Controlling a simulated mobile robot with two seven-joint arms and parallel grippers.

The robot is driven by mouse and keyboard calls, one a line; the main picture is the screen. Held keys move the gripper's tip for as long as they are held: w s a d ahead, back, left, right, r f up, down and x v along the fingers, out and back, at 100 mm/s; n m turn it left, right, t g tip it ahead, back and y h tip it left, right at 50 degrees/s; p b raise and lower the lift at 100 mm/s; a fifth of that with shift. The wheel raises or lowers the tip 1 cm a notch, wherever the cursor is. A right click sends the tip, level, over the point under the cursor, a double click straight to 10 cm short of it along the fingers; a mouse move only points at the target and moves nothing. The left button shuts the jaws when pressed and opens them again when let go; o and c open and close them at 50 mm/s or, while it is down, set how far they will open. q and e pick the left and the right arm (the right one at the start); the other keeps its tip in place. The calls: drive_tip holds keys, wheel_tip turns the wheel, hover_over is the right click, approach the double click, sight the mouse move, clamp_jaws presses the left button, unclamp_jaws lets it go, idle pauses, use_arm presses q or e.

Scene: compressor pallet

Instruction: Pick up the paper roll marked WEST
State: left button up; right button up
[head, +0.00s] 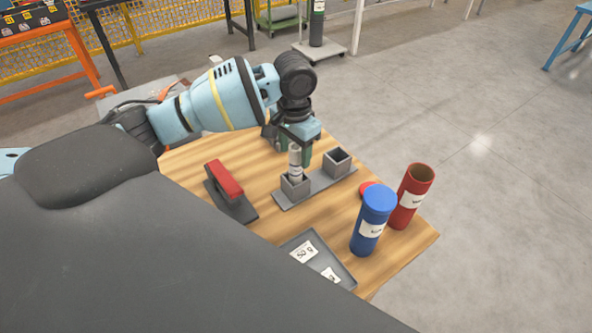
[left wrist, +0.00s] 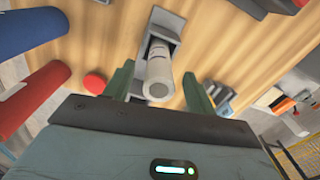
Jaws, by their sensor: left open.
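A slim whitish paper roll (head: 295,162) stands upright in the left square socket of a grey two-socket holder (head: 319,188) on the wooden table. Its print is too small to read, so I cannot tell whether it says WEST. My left gripper (head: 293,153) is open above the holder, pointing down at the roll. In the left wrist view the roll (left wrist: 158,76) shows between the two green fingers of my left gripper (left wrist: 159,72), with a gap on each side. The right socket (head: 337,161) looks empty. My right gripper is not in view.
A blue capped tube (head: 373,222) and an open red tube (head: 411,196) stand right of the holder, by a red disc (head: 368,188). A red-topped block (head: 226,184) lies to the left. A grey tray (head: 318,258) with labelled cards is at the front.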

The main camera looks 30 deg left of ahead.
sight(295, 170)
use_arm(q)
drive_tip(key=shift+f, duration=1.5)
drive_tip(key=shift+c, duration=0.2)
drive_tip(key=c, duration=1)
drive_tip(key=shift+r, duration=0.1)
drive_tip(key=shift+c, duration=0.2)
